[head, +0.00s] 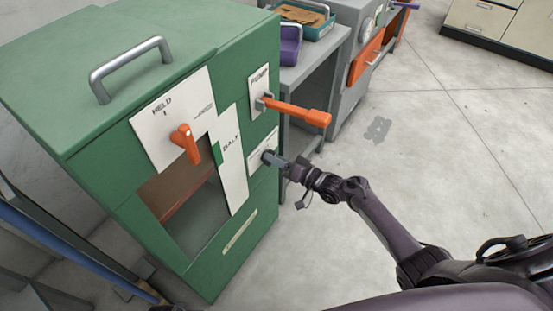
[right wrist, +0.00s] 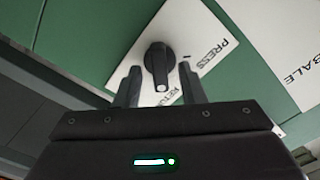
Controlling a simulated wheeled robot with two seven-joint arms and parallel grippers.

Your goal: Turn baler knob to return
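The green baler (head: 235,75) stands at the left in the head view. Its black knob (right wrist: 158,65) sits on a white plate (right wrist: 205,35) lettered PRESS and RETU, the rest of that word being hidden. The knob's white-marked end points down in the right wrist view, close to the RETU lettering. My right gripper (head: 277,161) is at this plate in the head view and largely covers the knob. In the right wrist view my right gripper (right wrist: 160,80) is open, one finger on each side of the knob, with gaps showing. My left gripper is not in view.
An orange PUMP lever (head: 300,111) sticks out just above my right gripper. An orange HELD handle (head: 185,143) and a BALE plate (head: 232,160) are to the left. A grey bench (head: 312,70) stands behind the baler. The floor at the right is clear.

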